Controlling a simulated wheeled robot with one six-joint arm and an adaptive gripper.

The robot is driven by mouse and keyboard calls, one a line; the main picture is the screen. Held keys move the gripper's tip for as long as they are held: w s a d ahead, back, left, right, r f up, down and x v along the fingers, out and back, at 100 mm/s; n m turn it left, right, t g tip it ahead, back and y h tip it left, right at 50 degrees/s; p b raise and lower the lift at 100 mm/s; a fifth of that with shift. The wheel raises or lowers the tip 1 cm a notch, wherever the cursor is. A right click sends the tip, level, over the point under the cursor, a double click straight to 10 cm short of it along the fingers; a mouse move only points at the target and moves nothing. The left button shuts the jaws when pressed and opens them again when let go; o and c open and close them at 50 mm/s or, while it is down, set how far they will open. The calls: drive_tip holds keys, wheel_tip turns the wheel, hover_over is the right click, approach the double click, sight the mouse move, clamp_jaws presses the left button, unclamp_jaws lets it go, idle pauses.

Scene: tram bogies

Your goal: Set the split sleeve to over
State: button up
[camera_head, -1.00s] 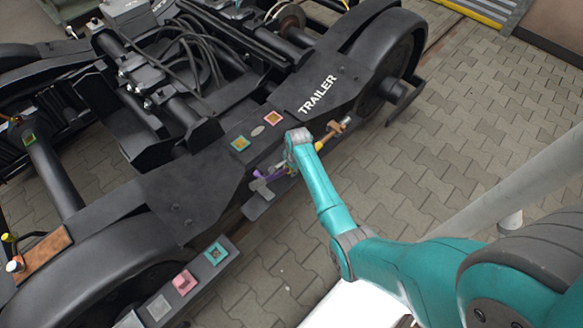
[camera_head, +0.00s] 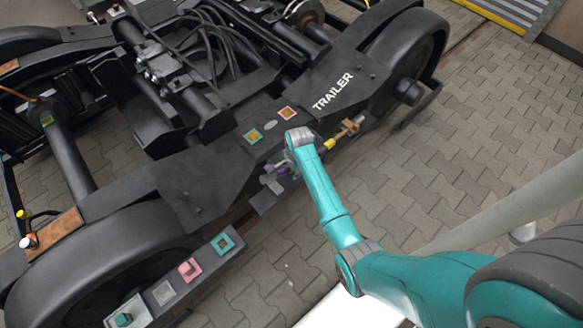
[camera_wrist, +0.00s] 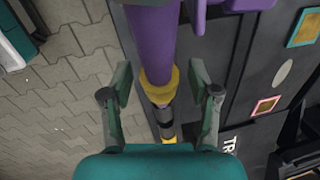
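A purple tube, which looks like the split sleeve (camera_wrist: 150,40), fills the top middle of the wrist view on a dark rod (camera_wrist: 164,118). A yellow collar (camera_wrist: 159,88) sits at its near end. In the head view only a small part of the purple shows beside the bogie frame (camera_head: 195,180), partly hidden by my wrist. My gripper (camera_wrist: 160,82) is open. Its fingers stand either side of the collar and the sleeve's end, with gaps visible on both sides. I cannot tell whether the sleeve is fully around the rod.
The TRAILER bogie's wheel (camera_head: 400,70) stands at upper right. A copper-coloured fitting (camera_head: 349,127) is beyond my wrist on the rod line. A rail with coloured square pads (camera_head: 165,293) is at lower left. Paved floor (camera_head: 460,150) is clear to the right.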

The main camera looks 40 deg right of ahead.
drive_tip(key=shift+r, duration=0.15)
wheel_tip(320, 180, up, 12)
drive_tip(key=s, duration=0.2)
drive_tip(key=shift+f, duration=0.2)
drive_tip(key=shift+a, duration=0.1)
idle(0.4)
drive_tip(key=s+a+f+n+t, duration=0.3)
drive_tip(key=s+a+f+n, duration=0.2)
drive_tip(key=s+a+f, duration=0.3)
drive_tip(key=s+a+r+n+t+h, duration=0.1)
drive_tip(key=s+a+r+n+t, duration=0.1)
drive_tip(key=s, duration=0.4)
drive_tip(key=s+a+r+n+t, duration=0.1)
drive_tip(key=s+a+n, duration=0.15)
drive_tip(key=s, duration=0.25)
drive_tip(key=s+a+r+n+t, duration=0.2)
drive_tip(key=s+r+n+t, duration=0.1)
drive_tip(key=s+r, duration=0.6)
drive_tip(key=s+a+r+n+t+y, duration=0.1)
drive_tip(key=s+a+r+n+t, duration=0.2)
drive_tip(key=r, duration=1.2)
drive_tip(key=s+n, duration=0.3)
drive_tip(key=s, duration=0.3)
drive_tip(key=shift+s+a+t, duration=0.15)
drive_tip(key=shift+s+t, duration=0.2)
drive_tip(key=shift+t, duration=0.05)
